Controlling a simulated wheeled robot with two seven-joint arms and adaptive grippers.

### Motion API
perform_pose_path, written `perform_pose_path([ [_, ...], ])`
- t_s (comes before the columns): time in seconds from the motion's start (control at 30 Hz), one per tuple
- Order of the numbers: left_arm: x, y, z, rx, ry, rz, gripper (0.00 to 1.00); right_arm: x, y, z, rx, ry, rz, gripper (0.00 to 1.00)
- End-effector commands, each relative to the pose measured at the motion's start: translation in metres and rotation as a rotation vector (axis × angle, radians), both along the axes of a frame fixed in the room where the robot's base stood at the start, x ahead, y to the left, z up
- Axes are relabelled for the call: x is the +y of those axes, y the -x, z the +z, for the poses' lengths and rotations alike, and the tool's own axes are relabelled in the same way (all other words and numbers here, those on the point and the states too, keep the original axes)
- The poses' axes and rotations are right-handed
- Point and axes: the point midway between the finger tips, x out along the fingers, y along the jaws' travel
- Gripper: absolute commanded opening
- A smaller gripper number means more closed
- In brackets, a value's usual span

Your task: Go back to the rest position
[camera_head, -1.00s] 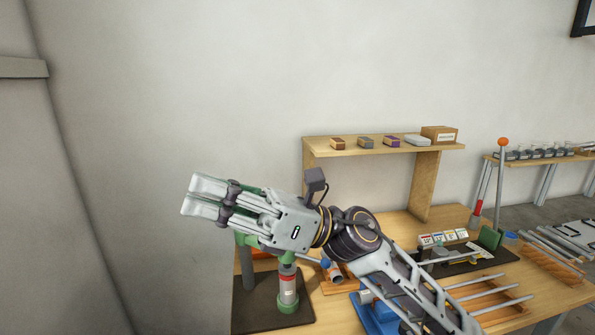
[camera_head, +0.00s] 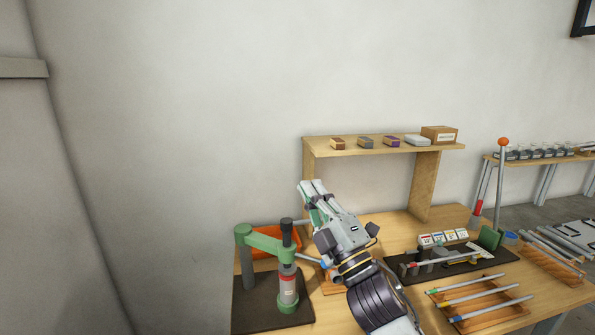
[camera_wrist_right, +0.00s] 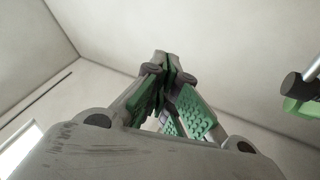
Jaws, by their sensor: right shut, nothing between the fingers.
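My right gripper (camera_head: 313,186) is above the wooden workbench (camera_head: 365,224) in the head view, its fingers pointing up and to the left, in front of the shelf's left side. Its fingers are together with nothing between them. In the right wrist view the green-padded fingers (camera_wrist_right: 168,75) meet against bare wall and ceiling. My right forearm comes in from the bottom and hides part of the bench. My left gripper is not in view.
A green press (camera_head: 264,243) on a dark base stands close left of my gripper, with an orange bin (camera_head: 285,240) behind. A shelf (camera_head: 375,148) with small boxes stands behind. To the right are a dark jig (camera_head: 440,262) and a rod tray (camera_head: 485,300).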

Motion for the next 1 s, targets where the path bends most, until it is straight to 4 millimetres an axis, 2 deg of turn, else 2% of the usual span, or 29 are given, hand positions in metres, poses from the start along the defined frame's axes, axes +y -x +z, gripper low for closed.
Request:
perform_pose_path([
  [0.2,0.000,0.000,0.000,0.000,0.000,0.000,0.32,-0.038,-0.021,-0.064,0.285,-0.131,-0.067,0.00],
  [0.47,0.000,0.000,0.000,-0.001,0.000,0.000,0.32,-0.079,-0.026,-0.150,0.618,-0.285,-0.157,0.00],
  [0.77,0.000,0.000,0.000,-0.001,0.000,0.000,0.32,-0.121,0.002,-0.256,0.994,-0.452,-0.283,0.00],
  [1.0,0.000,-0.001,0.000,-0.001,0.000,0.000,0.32,-0.148,0.049,-0.336,1.287,-0.579,-0.403,0.00],
])
